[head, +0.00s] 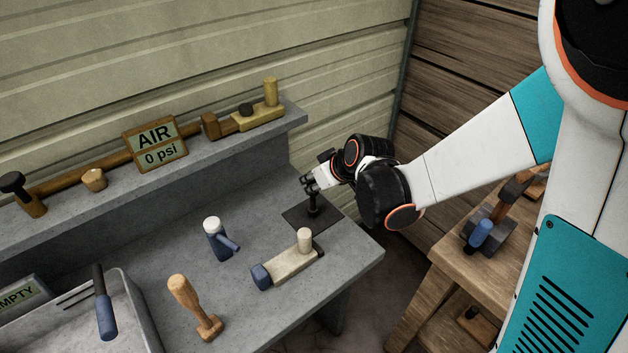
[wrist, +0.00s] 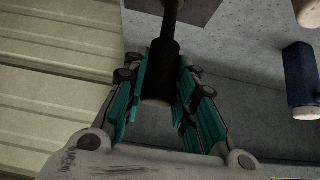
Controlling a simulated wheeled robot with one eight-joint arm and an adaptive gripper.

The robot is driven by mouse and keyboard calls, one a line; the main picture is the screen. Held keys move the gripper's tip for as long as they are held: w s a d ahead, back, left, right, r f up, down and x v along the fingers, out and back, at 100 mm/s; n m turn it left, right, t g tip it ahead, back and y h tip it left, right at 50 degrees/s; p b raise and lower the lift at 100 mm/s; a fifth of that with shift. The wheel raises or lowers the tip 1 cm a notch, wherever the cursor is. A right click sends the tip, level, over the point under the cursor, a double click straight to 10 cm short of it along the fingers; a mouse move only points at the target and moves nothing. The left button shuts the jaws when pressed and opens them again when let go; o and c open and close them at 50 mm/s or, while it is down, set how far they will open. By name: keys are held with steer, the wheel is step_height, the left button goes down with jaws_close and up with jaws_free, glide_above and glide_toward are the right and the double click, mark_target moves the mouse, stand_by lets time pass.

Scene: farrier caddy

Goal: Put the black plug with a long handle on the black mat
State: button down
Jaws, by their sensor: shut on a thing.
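The black plug with a long handle (head: 313,207) is upright below my gripper (head: 310,184), near the back right corner of the grey bench. My gripper is shut on its thick black grip, which lies between the teal fingers (wrist: 159,92) in the wrist view; a thinner black shaft (wrist: 171,15) runs on from it. The black mat (head: 325,217) lies flat on the bench, and the plug's lower end appears over it. I cannot tell whether the plug touches the mat. The mat also shows at the top of the wrist view (wrist: 203,10).
A pale block with a blue end and a peg (head: 288,268) lies just in front of the mat. A blue, white-topped tool (head: 213,238) and a wooden-handled tool (head: 188,300) stand to the left. A raised shelf (head: 236,140) runs behind. A wooden table (head: 450,267) stands at right.

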steer(key=shift+f+b, duration=0.35)
steer(key=shift+f, duration=0.1)
steer(key=c, duration=1.2)
jaws_free()
steer(key=v, duration=1.2)
steer(key=shift+s+d, duration=0.1)
